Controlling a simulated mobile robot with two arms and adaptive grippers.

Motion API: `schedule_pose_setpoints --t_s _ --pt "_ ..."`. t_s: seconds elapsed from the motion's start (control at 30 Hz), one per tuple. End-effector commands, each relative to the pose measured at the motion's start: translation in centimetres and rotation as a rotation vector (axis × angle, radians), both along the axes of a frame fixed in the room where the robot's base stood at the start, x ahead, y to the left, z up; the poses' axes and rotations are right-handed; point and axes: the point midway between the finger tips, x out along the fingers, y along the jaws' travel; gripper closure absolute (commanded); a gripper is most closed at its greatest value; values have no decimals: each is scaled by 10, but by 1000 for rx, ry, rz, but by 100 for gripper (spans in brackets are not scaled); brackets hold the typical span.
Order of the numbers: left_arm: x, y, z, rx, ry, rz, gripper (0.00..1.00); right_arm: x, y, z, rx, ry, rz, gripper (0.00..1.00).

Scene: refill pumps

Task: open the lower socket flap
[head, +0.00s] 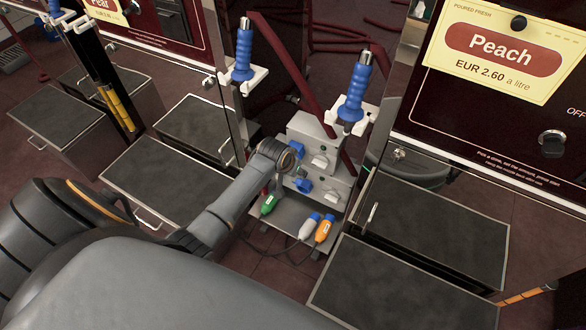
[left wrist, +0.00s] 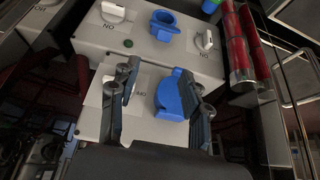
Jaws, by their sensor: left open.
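The lower socket flap (left wrist: 172,96) is blue and sits on the lower face of a grey supply box in the left wrist view. It looks shut, with its edge close to my right-hand finger. My left gripper (left wrist: 161,82) is open, with one finger on each side of the flap's area; I cannot tell whether a finger touches it. In the head view the lower blue socket (head: 304,185) shows beside my left arm, whose fingers are largely hidden. The upper blue socket (left wrist: 163,25) is on the box's upper face. My right gripper is not in view.
White knobs (left wrist: 204,41) sit beside the sockets. Green (head: 268,204), grey (head: 309,226) and orange (head: 325,229) plugs lie on the shelf below the box. Blue-handled pumps (head: 355,90) stand above it. Dark-topped drawers flank the box.

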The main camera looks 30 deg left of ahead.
Motion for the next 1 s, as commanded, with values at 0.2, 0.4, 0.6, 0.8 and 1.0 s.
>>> schedule_pose_setpoints --t_s 0.2,0.4,0.6,0.8,1.0 --pt "-6 -1 13 1 -1 -1 53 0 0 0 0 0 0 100" --pt "-7 -1 15 1 -1 -1 53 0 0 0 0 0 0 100" --pt "-7 -1 15 1 -1 -1 53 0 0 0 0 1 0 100" --pt "-8 -1 13 0 1 -1 53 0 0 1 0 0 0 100" --pt "-45 -7 -27 13 64 -12 53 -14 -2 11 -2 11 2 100"
